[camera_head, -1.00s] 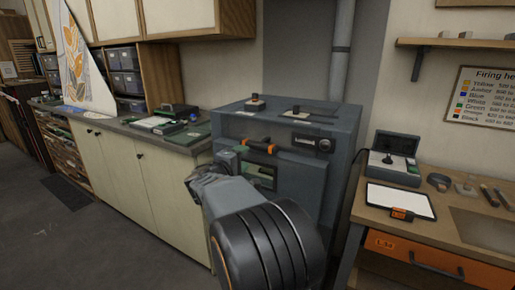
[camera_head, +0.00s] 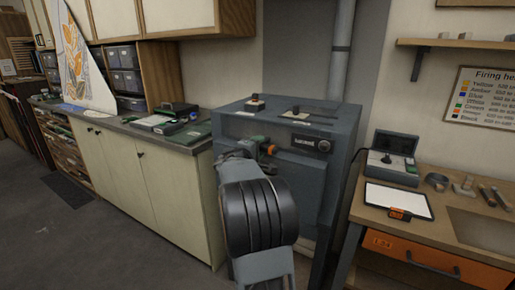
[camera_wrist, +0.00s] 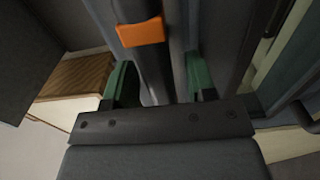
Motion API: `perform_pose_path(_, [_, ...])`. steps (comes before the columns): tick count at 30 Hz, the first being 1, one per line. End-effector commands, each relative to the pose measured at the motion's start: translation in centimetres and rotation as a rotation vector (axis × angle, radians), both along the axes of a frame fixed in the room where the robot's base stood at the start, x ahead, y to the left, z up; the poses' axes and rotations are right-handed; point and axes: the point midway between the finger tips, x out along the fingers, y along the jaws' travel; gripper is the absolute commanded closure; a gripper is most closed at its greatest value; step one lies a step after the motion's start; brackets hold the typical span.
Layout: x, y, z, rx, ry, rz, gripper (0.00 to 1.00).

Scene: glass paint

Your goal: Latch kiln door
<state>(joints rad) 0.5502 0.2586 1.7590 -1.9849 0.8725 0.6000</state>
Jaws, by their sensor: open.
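The blue-grey kiln (camera_head: 345,150) stands in the middle of the head view, its door front largely hidden behind my arm. A small orange part (camera_head: 268,149) shows on its front, just right of my gripper (camera_head: 248,144). In the wrist view an orange piece (camera_wrist: 140,32) sits on a dark upright bar (camera_wrist: 150,70). My gripper (camera_wrist: 160,78) is open, its two green fingers apart on either side of dark grey parts. I cannot tell whether the fingers touch them. Whether the door is fully closed is hidden.
A counter (camera_head: 165,135) with cream cabinets runs left of the kiln. A wooden workbench (camera_head: 450,215) with a white tablet (camera_head: 400,200) and a box with a joystick (camera_head: 392,165) stands to the right.

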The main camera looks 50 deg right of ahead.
Motion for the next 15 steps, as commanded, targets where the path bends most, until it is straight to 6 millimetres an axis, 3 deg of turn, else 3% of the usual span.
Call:
perform_pose_path(2, [0.00,0.01,-0.01,0.000,0.000,0.000,0.49])
perform_pose_path(15, [-0.01,0.04,0.00,0.000,0.000,0.000,0.90])
